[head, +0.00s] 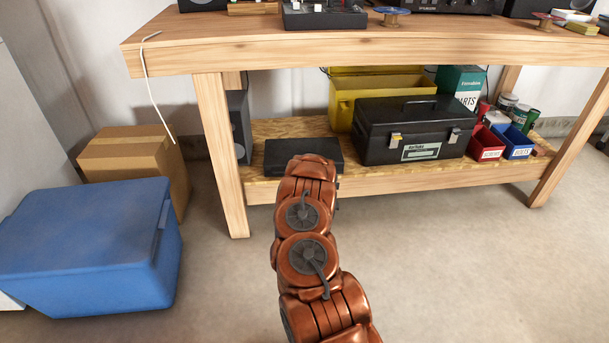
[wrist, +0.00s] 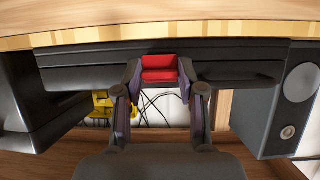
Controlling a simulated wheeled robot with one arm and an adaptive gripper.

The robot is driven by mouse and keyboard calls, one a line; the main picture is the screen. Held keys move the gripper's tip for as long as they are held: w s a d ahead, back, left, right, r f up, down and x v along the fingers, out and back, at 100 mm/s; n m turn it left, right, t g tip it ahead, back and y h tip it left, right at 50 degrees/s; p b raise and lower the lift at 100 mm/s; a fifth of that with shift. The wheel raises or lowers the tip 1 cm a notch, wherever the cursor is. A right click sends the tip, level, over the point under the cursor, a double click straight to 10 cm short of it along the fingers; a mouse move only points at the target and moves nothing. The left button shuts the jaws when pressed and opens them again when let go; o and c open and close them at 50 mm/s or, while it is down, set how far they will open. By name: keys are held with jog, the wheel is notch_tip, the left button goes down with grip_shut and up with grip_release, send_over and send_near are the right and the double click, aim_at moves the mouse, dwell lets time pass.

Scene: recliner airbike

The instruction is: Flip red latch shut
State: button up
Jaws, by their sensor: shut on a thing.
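The red latch (wrist: 160,68) is on the front of a flat black case (wrist: 80,66) and shows near the middle of the wrist view. In the head view the case (head: 290,156) lies on the lower wooden shelf, and my arm hides its latch. My gripper (wrist: 160,82) is at the case front, its two fingers on either side of the latch and closed on it. I cannot tell how far the latch is flipped. In the head view my gripper is hidden behind my arm.
A black toolbox (head: 413,132) stands right of the case, and a dark speaker (head: 238,125) stands left. The workbench top (head: 330,50) overhangs the shelf (head: 375,178). A blue cooler (head: 90,245) and cardboard box (head: 135,160) are at left. The floor at right is clear.

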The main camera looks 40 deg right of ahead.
jog(key=shift+d+r+g, duration=0.1)
jog(key=shift+r+g, duration=0.1)
jog(key=shift+g, duration=0.2)
dwell(0.3)
jog(key=o, duration=1.2)
jog(key=shift+c, duration=0.2)
jog(key=v, duration=1.2)
jog(key=shift+d+r, duration=0.1)
